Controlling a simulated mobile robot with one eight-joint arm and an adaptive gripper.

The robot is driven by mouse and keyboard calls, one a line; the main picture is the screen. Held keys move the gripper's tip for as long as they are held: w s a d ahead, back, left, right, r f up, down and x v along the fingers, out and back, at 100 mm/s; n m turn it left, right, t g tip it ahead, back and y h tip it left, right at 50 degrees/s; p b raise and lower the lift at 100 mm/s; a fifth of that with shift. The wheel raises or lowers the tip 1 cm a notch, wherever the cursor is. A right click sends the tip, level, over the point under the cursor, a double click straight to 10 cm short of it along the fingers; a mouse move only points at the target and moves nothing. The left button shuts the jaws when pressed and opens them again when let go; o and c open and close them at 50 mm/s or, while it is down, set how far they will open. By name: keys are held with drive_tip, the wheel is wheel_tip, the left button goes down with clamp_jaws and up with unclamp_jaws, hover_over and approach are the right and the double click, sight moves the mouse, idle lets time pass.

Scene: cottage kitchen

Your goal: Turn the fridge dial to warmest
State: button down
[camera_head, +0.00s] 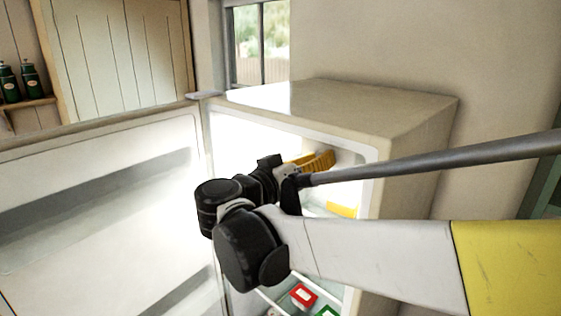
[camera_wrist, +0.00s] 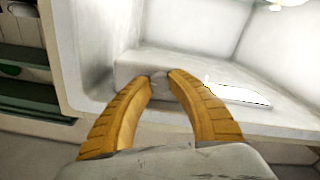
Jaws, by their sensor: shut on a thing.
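The fridge (camera_head: 400,108) stands open, with its door (camera_head: 100,210) swung out to the left and its inside brightly lit. My gripper (camera_head: 330,158) reaches into the upper part of the fridge; its orange fingers show past my dark wrist. In the wrist view the two orange fingers (camera_wrist: 163,78) curve in from both sides and are shut on a small grey round dial (camera_wrist: 159,87) on a pale housing at the fridge wall. The dial's markings and pointer cannot be made out. In the head view I cannot clearly see the dial.
A red-and-white package (camera_head: 303,295) lies on a lower fridge shelf, with a green item (camera_head: 327,311) beside it. Something yellow (camera_head: 342,210) shows below my gripper. Green bottles (camera_head: 20,82) stand on a wall shelf at the far left. The fridge walls leave little room around my wrist.

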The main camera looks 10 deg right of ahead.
drive_tip(key=shift+n+b, duration=0.3)
drive_tip(key=shift+n, duration=1.2)
drive_tip(key=c, duration=1.2)
unclamp_jaws()
drive_tip(key=shift+o, duration=0.2)
